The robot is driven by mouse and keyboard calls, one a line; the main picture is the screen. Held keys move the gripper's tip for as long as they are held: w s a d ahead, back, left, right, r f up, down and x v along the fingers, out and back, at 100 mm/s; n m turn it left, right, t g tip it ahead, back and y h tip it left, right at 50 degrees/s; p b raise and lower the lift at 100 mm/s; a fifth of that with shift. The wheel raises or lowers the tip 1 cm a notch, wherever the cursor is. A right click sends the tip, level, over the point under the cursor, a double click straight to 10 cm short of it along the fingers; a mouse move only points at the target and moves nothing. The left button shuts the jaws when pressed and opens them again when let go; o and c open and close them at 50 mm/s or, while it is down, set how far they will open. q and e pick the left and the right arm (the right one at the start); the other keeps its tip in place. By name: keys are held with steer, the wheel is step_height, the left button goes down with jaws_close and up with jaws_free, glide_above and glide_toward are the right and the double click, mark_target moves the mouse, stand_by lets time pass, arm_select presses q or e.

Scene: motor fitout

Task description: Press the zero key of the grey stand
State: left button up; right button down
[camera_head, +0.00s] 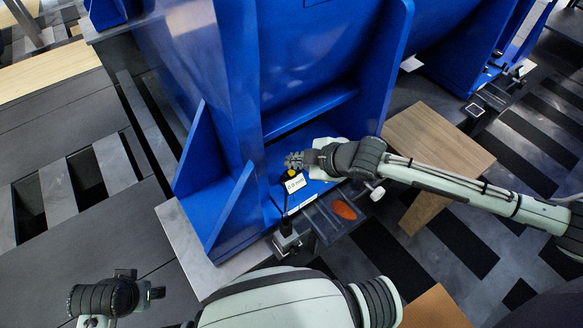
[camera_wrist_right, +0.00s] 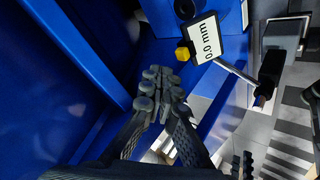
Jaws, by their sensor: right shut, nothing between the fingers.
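The grey stand (camera_head: 287,241) is at the front edge of the blue motor's foot, with a thin rod up to a white display (camera_head: 295,183). The display also shows in the right wrist view (camera_wrist_right: 205,42), reading 0.0 mm. A small yellow key (camera_head: 292,173) sits beside the display; it is clear in the wrist view too (camera_wrist_right: 182,53). My right gripper (camera_head: 292,160) is shut and empty, its fingertips (camera_wrist_right: 163,85) near the yellow key; a gap shows in the wrist view. My left gripper (camera_head: 150,292) is at the lower left, away from the stand; its fingers are unclear.
The blue motor housing (camera_head: 295,50) and its upright ribs rise close around the right gripper. A clear tray with an orange-red item (camera_head: 344,210) is right of the stand. A wooden block (camera_head: 440,150) lies under my right arm. A second blue foot (camera_head: 460,65) stands at upper right.

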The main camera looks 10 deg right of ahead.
steer(key=shift+r+p, duration=0.45)
steer(key=shift+r, duration=0.4)
step_height(320, 180, up, 2)
steer(key=shift+r, duration=0.2)
